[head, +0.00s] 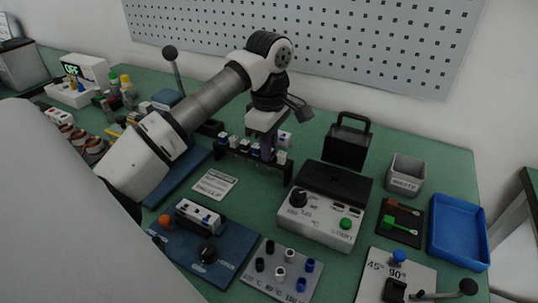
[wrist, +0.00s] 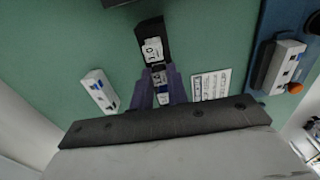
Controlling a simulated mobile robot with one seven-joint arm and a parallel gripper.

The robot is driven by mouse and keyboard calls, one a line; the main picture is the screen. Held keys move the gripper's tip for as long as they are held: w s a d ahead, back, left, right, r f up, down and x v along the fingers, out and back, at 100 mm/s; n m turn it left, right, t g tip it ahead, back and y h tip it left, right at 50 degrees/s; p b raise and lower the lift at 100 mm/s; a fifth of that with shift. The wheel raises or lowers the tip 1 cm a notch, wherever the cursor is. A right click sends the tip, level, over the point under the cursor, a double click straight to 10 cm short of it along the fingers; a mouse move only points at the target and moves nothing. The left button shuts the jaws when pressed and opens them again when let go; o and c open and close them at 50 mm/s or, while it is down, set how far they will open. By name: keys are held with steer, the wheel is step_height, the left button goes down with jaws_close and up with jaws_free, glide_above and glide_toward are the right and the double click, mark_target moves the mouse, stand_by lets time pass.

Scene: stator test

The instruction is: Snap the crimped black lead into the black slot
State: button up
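My gripper (head: 267,150) points down over a black rack (head: 233,153) near the middle of the table. In the wrist view, its two purple-grey fingers (wrist: 160,88) stand on either side of a small white-and-blue piece (wrist: 160,79) in line with the rack (wrist: 151,27). I cannot tell whether the fingers touch or clamp it. The rack holds several similar small white, blue and dark pieces. I cannot pick out a crimped black lead or a black slot with certainty; the fingers and arm hide part of the rack.
A white-and-blue block (wrist: 97,90) lies beside the rack. A printed card (head: 215,184) lies in front. A control box (head: 322,215), black tray with green and brown pieces (head: 385,236), grey bin (head: 405,172) and blue tray (head: 460,232) stand right. A blue fixture (head: 238,243) stands front left.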

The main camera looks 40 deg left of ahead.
jaws_close()
steer(key=shift+r, duration=0.1)
steer(key=shift+r+p, duration=1.9)
steer(key=shift+r, duration=0.95)
